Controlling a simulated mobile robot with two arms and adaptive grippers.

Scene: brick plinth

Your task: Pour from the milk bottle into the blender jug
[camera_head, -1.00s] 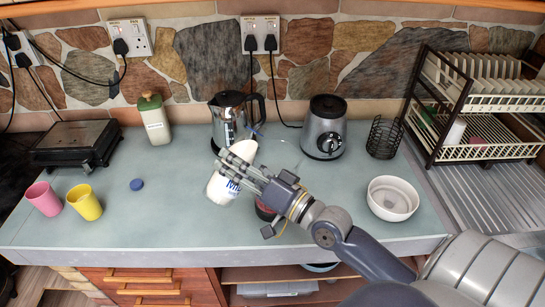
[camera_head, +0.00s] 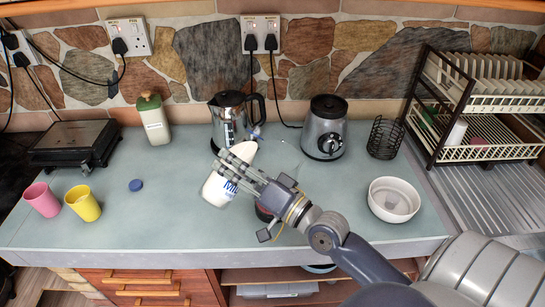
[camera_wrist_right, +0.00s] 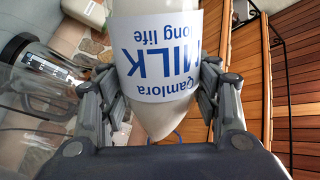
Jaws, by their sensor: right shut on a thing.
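The white milk bottle (camera_head: 216,190) with blue lettering is in my right gripper (camera_head: 238,172), whose fingers are shut around it. It leans, its upper end to the right in the head view. In the right wrist view the bottle (camera_wrist_right: 160,55) sits between both fingers (camera_wrist_right: 158,100) and its lettering is upside down. The clear blender jug (camera_head: 285,154) is hard to see on the counter, right of the bottle and in front of the blender base (camera_head: 324,128). My left gripper is out of view.
A kettle (camera_head: 229,121) stands behind the bottle. A white bowl (camera_head: 393,200) and a wire holder (camera_head: 384,138) are at the right. A blue cap (camera_head: 136,185), pink cup (camera_head: 42,199) and yellow cup (camera_head: 84,203) are at the left.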

